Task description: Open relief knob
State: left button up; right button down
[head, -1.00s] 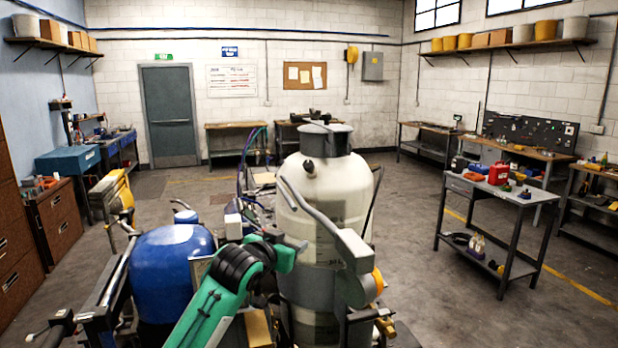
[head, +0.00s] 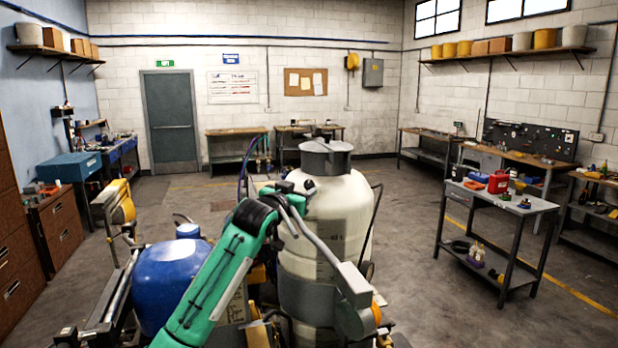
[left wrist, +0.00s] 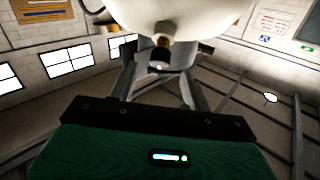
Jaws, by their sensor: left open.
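The white tank (head: 335,215) of the line striper stands in the middle of the head view, with a grey lid (head: 325,158) on top. In the left wrist view the tank's pale wall (left wrist: 185,12) fills the top, with a brass fitting and a dark relief knob (left wrist: 160,60) sticking out of it. My left gripper (left wrist: 160,72) is open, with one grey finger on each side of the knob; contact cannot be told. In the head view the left gripper (head: 290,192) is at the tank's upper left shoulder, and the knob is hidden there. My right gripper is not in view.
A blue tank (head: 170,280) stands left of my left arm. A grey bar (head: 320,245) slants down across the white tank's front. A metal cart (head: 500,205) with a red can (head: 498,182) stands at the right. Open floor lies between the cart and the striper.

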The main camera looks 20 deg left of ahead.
aim_at(308, 185)
pick_arm(q)
jog(key=w, duration=0.1)
jog(key=w+p, duration=0.1)
jog(key=w, duration=0.1)
jog(key=w+p, duration=0.1)
jog(key=shift+w+d+r, duration=0.15)
jog(key=shift+w+d, duration=0.1)
jog(key=shift+d, duration=0.05)
jog(key=shift+w+d+f+p, duration=0.2)
jog(key=shift+w+p, duration=0.1)
jog(key=shift+w, duration=0.3)
jog(key=shift+a, duration=0.1)
jog(key=c, duration=1)
